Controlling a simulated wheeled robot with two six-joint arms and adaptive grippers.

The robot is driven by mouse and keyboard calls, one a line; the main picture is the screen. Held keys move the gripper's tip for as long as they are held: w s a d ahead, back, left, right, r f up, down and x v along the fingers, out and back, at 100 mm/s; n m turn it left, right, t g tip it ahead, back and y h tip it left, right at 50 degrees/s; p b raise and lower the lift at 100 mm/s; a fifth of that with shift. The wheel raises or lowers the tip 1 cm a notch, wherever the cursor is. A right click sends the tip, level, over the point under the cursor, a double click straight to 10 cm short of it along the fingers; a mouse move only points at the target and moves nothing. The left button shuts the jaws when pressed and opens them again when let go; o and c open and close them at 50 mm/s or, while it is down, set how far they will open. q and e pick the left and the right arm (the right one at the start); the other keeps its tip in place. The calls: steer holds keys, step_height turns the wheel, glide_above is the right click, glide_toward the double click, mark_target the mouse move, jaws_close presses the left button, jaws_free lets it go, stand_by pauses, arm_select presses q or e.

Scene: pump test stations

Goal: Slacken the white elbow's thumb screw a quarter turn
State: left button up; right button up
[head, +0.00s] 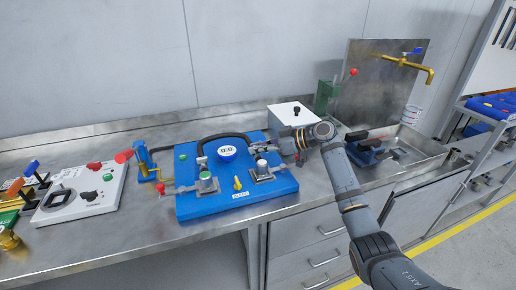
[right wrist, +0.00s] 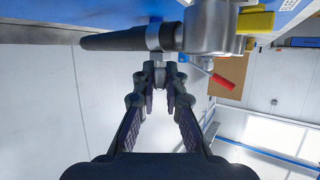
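The white elbow (head: 262,168) is a grey metal fitting with a white top, on the right part of the blue board (head: 215,205). In the right wrist view its metal body (right wrist: 205,28) shows, with a black hose (right wrist: 110,40) in a silver collar (right wrist: 158,37). A small grey thumb screw (right wrist: 160,75) sticks out from the collar. My right gripper (right wrist: 162,72) has its fingertips close together on either side of this screw and looks shut on it. In the head view my right gripper (head: 290,145) reaches the elbow from the right. My left gripper is out of view.
A similar fitting with a green top (head: 205,182), a round blue gauge (head: 227,152) and a yellow lever (head: 238,183) share the board. A white box (head: 289,116) stands behind. A white panel (head: 82,193) stands left; the sink (head: 415,165) is right.

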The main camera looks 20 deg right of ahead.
steer(key=o, duration=0.4)
steer(key=shift+c, duration=0.2)
steer(key=v, duration=1.2)
steer(key=shift+o, duration=0.4)
steer(key=shift+f, duration=0.1)
